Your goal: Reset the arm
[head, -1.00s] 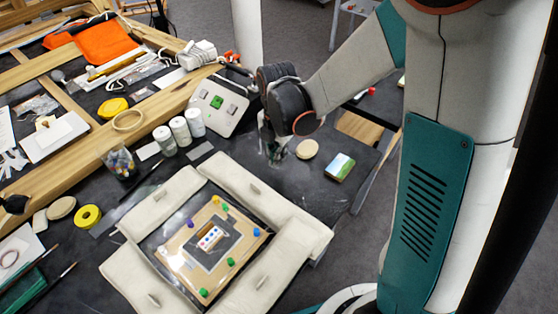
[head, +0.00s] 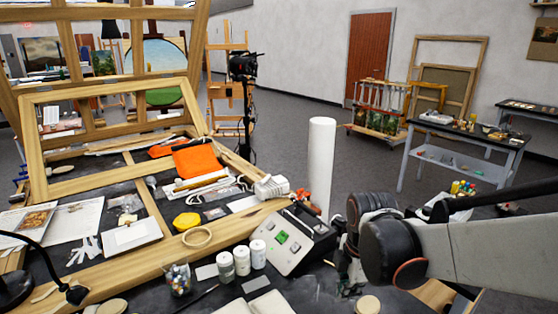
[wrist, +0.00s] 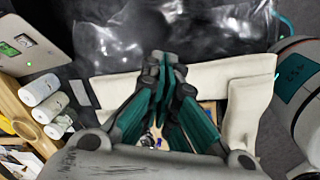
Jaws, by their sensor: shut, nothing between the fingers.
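My gripper (head: 350,272) is in the head view, right of the grey device with the green button, at the end of my arm, which reaches in from the right. It hangs over the dark tabletop. In the wrist view my gripper (wrist: 166,62) has its teal fingers together with nothing between them. Beyond the fingers lie cream padded cushions (wrist: 243,105). The fingers and wrist hide most of what lies between the cushions.
The grey device (head: 290,243) and several white jars (head: 242,262) stand left of my gripper. A white column (head: 320,165) rises behind it. A wooden frame (head: 120,285) runs along the left. A side table (head: 470,140) stands at the back right, with open floor before it.

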